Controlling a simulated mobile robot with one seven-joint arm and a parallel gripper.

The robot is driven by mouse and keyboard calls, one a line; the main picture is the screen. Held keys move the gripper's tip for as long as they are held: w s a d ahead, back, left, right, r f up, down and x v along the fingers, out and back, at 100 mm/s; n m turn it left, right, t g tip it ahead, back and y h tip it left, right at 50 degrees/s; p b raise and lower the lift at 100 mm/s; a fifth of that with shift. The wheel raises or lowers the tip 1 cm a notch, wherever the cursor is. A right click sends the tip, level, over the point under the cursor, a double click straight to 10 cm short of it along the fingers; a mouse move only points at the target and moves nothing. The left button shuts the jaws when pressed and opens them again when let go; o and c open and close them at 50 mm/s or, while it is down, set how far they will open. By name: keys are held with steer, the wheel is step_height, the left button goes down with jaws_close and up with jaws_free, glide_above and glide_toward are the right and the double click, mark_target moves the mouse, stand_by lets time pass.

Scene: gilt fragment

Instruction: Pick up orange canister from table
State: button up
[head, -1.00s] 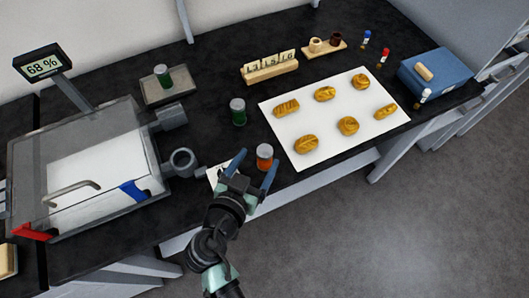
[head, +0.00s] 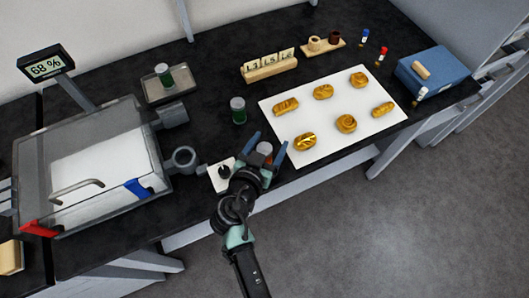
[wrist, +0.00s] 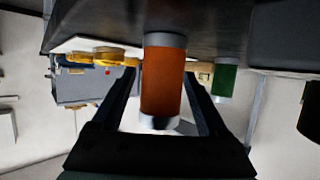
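The orange canister (head: 265,148) stands on the black table near its front edge; in the head view mostly its grey lid shows, the body being hidden by my gripper. In the wrist view, which is upside down, its orange body (wrist: 163,80) shows between my two fingers. My gripper (head: 267,145) is open around it, with one finger on each side. A gap shows beside the canister on both sides in the wrist view (wrist: 160,85), so the fingers do not seem to touch it.
A green canister (head: 238,110) stands behind on the left; another (head: 163,76) is on a grey tray (head: 183,92). A white sheet (head: 325,144) with several golden pieces lies right. A clear-topped box (head: 90,165) with side ports stands left. A white card (head: 218,184) lies close by.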

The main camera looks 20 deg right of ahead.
jaws_close()
